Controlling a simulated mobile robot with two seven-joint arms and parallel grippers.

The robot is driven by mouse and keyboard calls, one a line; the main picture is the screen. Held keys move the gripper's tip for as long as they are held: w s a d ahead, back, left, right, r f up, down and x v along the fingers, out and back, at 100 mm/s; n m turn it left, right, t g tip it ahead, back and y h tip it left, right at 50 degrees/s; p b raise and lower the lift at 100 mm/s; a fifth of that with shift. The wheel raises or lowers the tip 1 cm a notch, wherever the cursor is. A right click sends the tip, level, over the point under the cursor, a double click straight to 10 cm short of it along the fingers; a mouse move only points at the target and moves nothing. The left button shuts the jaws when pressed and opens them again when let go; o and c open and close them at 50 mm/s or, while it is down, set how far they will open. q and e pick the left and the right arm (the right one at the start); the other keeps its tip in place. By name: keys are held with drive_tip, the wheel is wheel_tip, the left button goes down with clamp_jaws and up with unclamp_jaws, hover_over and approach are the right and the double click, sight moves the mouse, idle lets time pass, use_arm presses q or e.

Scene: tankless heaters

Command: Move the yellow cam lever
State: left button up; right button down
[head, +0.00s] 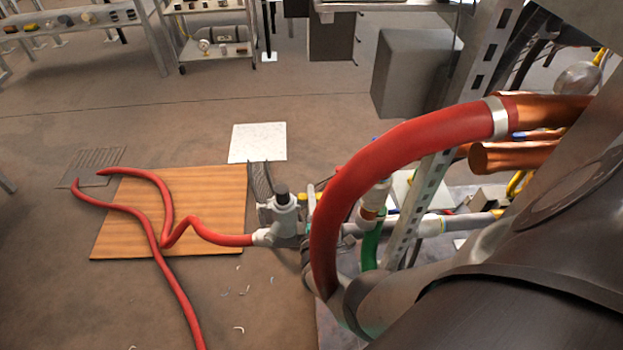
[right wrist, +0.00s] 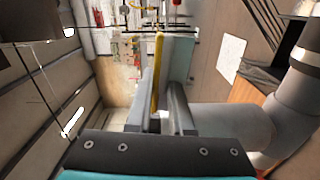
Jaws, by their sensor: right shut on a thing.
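The yellow cam lever (right wrist: 159,70) stands upright in the right wrist view, as a thin bar between the two fingers of my right gripper (right wrist: 164,108). The gripper is shut on it. A grey cylindrical pipe fitting (right wrist: 232,122) lies just right of the fingers. In the head view, a short yellow piece (head: 303,197) shows beside the grey valve body (head: 283,212), left of the thick red hose. My right gripper is mostly hidden there behind that hose and my arm. My left gripper is not in view.
The thick red hose (head: 390,155) arches in front of the pipework, close to my right arm. A thin red hose (head: 165,225) runs from the valve over a wooden board (head: 120,235). A white sheet (head: 258,142) lies behind. The floor at left is mostly clear.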

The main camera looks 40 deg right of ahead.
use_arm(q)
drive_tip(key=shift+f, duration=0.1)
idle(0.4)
use_arm(e)
drive_tip(key=c, duration=1.1)
unclamp_jaws()
drive_tip(key=shift+s+a, duration=0.2)
drive_tip(key=shift+s, duration=0.1)
use_arm(q)
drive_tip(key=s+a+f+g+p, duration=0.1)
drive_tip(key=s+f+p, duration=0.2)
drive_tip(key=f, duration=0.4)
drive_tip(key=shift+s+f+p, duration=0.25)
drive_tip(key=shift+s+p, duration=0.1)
drive_tip(key=shift+p, duration=0.1)
use_arm(e)
drive_tip(key=shift+v, duration=7.3)
drive_tip(key=shift+a+f, duration=0.1)
